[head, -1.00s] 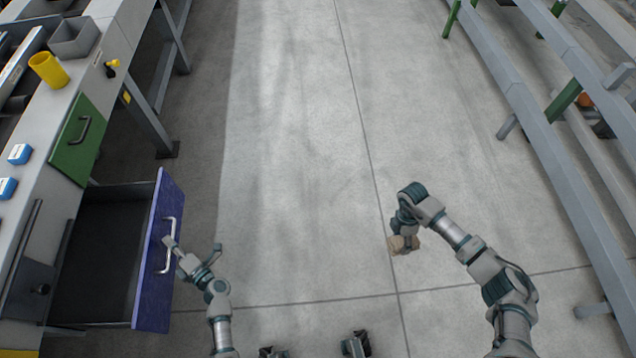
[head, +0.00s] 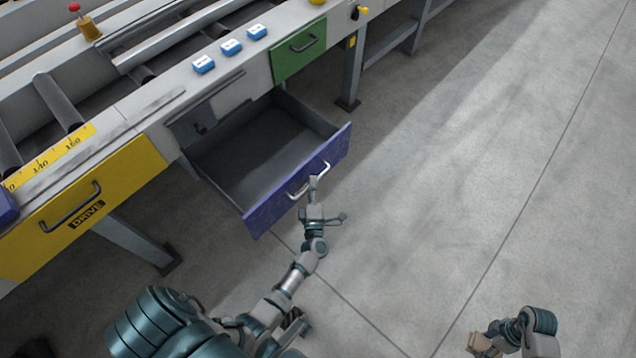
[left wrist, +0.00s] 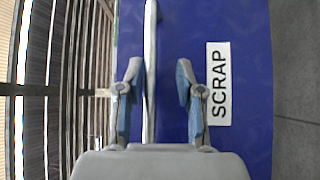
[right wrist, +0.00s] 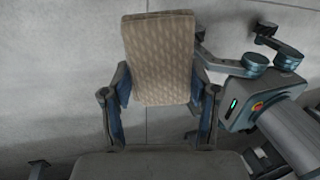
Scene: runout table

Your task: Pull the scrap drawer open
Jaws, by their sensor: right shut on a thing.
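The scrap drawer has a blue front (head: 262,213) and stands pulled out of the table, its dark inside (head: 265,150) empty. Its label reads SCRAP (left wrist: 218,84) in the left wrist view. My left gripper (head: 327,200) is at the drawer's silver handle (head: 312,181) with its fingers spread. In the left wrist view the handle bar (left wrist: 150,70) runs between the open fingers (left wrist: 160,90), closer to the left one. Whether a finger touches it I cannot tell. My right gripper (right wrist: 160,105) is shut on a beige patterned block (right wrist: 158,55), held away from the table.
A green drawer (head: 299,48) and a yellow drawer marked DRIVE (head: 85,205) are closed on either side. Blue labelled blocks (head: 231,47) sit on the tabletop. Table legs (head: 135,240) stand below. The concrete floor (head: 470,170) at the right is clear.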

